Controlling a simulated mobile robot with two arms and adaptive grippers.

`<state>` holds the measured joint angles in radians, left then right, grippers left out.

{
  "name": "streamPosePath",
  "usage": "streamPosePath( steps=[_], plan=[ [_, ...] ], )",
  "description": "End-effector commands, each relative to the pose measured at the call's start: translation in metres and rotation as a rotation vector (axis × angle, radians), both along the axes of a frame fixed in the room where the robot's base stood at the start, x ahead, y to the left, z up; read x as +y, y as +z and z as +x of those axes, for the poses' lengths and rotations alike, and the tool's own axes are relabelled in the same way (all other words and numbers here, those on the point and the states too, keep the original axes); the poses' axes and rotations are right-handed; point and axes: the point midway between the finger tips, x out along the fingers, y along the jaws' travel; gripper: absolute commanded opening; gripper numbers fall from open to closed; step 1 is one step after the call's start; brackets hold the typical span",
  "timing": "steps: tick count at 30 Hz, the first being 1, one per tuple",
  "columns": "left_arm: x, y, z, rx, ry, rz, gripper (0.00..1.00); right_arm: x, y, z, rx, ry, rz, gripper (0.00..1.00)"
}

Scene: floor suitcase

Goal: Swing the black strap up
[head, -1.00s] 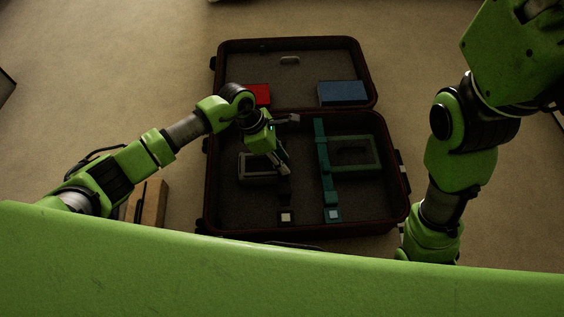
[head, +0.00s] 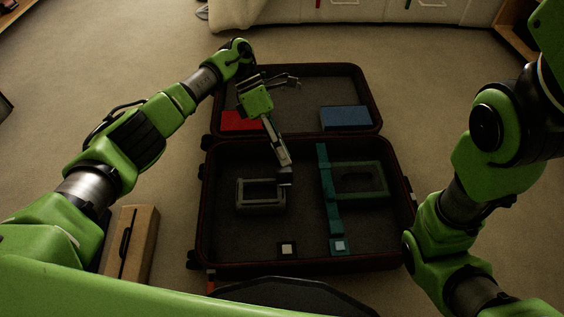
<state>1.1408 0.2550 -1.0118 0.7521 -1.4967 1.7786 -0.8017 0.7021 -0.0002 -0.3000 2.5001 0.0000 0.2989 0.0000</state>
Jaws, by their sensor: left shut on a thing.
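The black strap (head: 286,179) shows as a short dark piece at my left gripper's tip, in the left half of the open suitcase's near shell. My left gripper (head: 284,161) reaches down from the upper left and is shut on it. Much of the strap is hidden by the gripper or lost against the dark lining. A black square with a pale patch (head: 288,249) lies below, near the front wall, apart from the visible strap piece. The suitcase (head: 202,215) lies open on the floor. My right gripper is out of view.
A grey frame (head: 240,208) lies left of the strap. A teal strap (head: 331,190) and green frame (head: 381,180) lie to the right. A red box (head: 232,121) and blue box (head: 346,118) are in the lid. A cardboard box (head: 133,243) stands outside, left.

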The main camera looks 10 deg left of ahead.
Motion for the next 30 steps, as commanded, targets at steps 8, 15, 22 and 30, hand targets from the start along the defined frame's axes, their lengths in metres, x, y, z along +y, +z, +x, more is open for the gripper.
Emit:
streamPosePath(
  steps=[8, 15, 22, 30],
  plan=[
    [0.0013, 0.0014, 0.0017, 0.019, 0.000, 0.001, 0.00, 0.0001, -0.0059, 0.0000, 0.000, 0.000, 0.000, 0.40],
    [0.0016, 0.0015, 0.0016, 0.019, 0.000, 0.001, 0.00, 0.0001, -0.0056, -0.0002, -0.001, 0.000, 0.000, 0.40],
    [0.0014, 0.0015, 0.0018, 0.019, 0.000, 0.000, 0.44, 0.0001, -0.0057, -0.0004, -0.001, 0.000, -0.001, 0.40],
    [0.0024, 0.0044, 0.0038, 0.016, 0.001, 0.000, 0.44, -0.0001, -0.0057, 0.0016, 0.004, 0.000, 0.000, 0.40]
  ],
)
